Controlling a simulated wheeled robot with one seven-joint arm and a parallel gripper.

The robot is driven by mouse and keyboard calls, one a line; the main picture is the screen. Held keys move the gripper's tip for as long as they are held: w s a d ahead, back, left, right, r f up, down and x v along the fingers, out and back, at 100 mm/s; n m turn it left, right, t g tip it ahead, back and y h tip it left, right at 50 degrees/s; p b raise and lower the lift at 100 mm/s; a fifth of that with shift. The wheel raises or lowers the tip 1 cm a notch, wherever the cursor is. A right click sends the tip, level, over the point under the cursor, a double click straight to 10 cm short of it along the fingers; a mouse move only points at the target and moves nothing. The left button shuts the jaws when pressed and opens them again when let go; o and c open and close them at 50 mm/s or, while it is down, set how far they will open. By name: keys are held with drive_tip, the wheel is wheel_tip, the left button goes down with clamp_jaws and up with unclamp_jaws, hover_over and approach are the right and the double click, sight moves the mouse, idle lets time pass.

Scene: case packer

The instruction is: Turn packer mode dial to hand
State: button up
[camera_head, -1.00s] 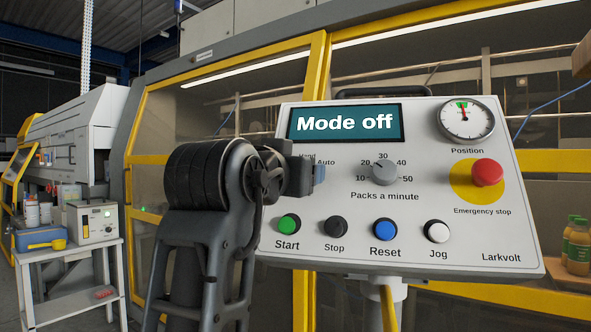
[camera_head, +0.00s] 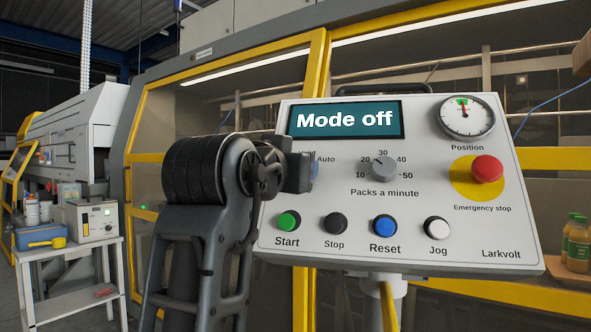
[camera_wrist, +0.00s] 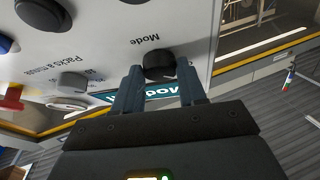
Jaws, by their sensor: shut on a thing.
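The control panel (camera_head: 470,230) faces me, and its screen (camera_head: 346,121) reads "Mode off". The black mode dial (camera_wrist: 159,63) shows in the wrist view beside the word "Mode", between my two fingertips. My gripper (camera_wrist: 158,80) is shut on it. In the head view my own arm covers the dial; only the edge of my gripper (camera_head: 314,171) shows there. The "Auto" label is readable beside it and the "Hand" label is partly covered. The dial's pointer direction cannot be seen.
Right of my gripper is the packs-a-minute knob (camera_head: 382,169). Below are the green start button (camera_head: 289,222), black stop button (camera_head: 335,223), blue reset button (camera_head: 385,226) and white jog button (camera_head: 436,229). The red emergency stop (camera_head: 487,169) is at the right.

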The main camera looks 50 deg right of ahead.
drive_tip(key=shift+f+m, duration=0.1)
drive_tip(key=shift+m, duration=0.2)
drive_tip(key=shift+w+m+g+b, duration=0.1)
drive_tip(key=shift+m+g+b, duration=0.5)
drive_tip(key=shift+m+b, duration=0.25)
drive_tip(key=m+g+b, duration=0.2)
drive_tip(key=m, duration=0.1)
drive_tip(key=shift+w, duration=0.15)
drive_tip(key=m+g, duration=0.1)
drive_tip(key=m, duration=0.1)
drive_tip(key=m+g+y+b, duration=0.1)
drive_tip(key=m, duration=0.1)
drive_tip(key=m+g+b, duration=0.1)
drive_tip(key=m, duration=0.1)
drive_tip(key=shift+w+r+m+y, duration=0.2)
drive_tip(key=shift+r+m+y, duration=0.15)
drive_tip(key=shift+y, duration=0.05)
drive_tip(key=o, duration=1)
drive_tip(key=shift+o, duration=0.2)
